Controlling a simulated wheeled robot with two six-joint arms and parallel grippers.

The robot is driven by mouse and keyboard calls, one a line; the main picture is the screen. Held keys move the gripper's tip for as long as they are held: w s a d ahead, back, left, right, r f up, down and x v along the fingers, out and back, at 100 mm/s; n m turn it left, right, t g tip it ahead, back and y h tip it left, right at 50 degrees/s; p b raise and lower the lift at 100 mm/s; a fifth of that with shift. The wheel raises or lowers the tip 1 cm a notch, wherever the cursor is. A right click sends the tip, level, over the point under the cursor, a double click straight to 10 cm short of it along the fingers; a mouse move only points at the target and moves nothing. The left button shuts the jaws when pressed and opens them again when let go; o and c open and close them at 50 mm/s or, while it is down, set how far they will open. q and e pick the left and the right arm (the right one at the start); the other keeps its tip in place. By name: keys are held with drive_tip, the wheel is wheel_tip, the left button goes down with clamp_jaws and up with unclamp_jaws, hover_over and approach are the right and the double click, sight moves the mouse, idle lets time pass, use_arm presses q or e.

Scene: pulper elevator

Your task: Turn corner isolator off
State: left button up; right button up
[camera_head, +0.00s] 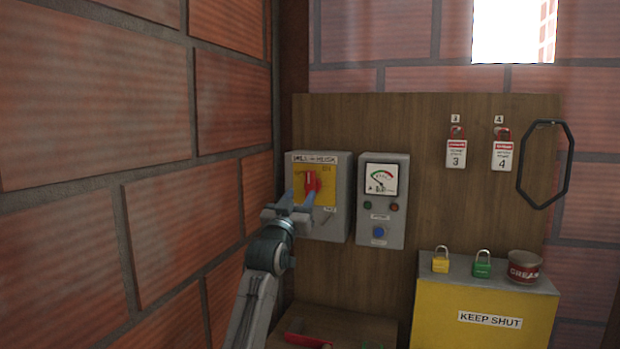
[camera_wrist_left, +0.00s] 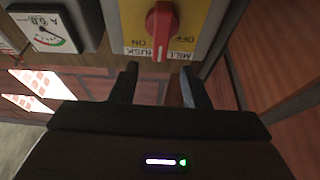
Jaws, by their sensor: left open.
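The corner isolator is a grey box (camera_head: 331,224) with a yellow plate (camera_head: 328,195) and a red rotary handle (camera_head: 311,181), mounted on the board beside the brick corner. The handle looks about upright. My right gripper is not in view.
A grey meter box (camera_head: 382,216) with a blue button stands close right of the isolator. The brick wall (camera_head: 150,190) is close on the left. Tags 3 (camera_head: 456,153) and 4 (camera_head: 502,155) hang at right, above a yellow box (camera_head: 483,318) holding padlocks and a tin (camera_head: 524,268).

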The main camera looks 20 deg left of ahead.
sight(309, 179)
use_arm(q)
drive_tip(key=p+x, duration=0.3)
drive_tip(key=x, duration=0.5)
drive_tip(key=shift+w+r, duration=0.1)
drive_tip(key=shift+w, duration=0.45)
clamp_jaws()
